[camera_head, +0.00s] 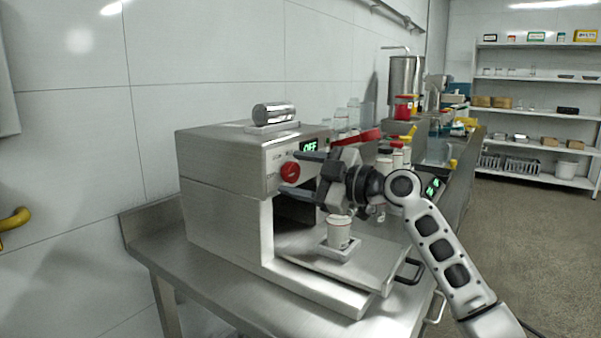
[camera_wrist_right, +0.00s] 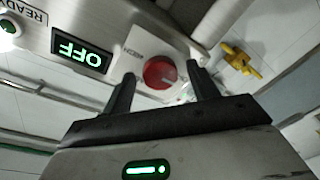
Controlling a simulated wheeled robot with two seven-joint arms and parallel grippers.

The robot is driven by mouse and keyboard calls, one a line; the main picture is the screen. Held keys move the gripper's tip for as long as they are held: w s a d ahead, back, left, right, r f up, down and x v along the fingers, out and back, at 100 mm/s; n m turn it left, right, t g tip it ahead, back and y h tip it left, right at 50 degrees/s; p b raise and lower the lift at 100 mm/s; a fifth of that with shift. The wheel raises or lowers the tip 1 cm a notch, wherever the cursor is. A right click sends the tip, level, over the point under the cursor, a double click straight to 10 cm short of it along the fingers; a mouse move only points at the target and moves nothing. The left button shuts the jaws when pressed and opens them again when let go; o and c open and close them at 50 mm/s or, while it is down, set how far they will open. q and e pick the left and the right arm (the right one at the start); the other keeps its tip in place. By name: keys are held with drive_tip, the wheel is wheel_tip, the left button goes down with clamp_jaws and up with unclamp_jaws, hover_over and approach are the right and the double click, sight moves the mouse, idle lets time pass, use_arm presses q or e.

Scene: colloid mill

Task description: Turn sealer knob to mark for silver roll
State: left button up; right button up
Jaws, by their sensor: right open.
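The sealer (camera_head: 225,165) is a steel box on the bench with a red round knob (camera_head: 290,172) on its front panel. The knob (camera_wrist_right: 160,72) also shows in the right wrist view, with a light pointer line on its face. A green "OFF" display (camera_head: 309,146) is beside it. The silver roll (camera_head: 273,112) lies on a small block on top of the sealer. My right gripper (camera_head: 298,174) is open, its two fingers pointing at the panel on either side of the knob. Whether the fingers touch the knob is unclear. My left gripper is not in view.
A white cup (camera_head: 339,232) stands on a small stand on the sealer's lower tray (camera_head: 300,262), below my right gripper. Jars and a red-lidded container (camera_head: 404,108) stand farther back. Shelves (camera_head: 540,120) line the far right, beyond open floor.

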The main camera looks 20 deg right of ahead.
drive_tip(key=c, duration=1)
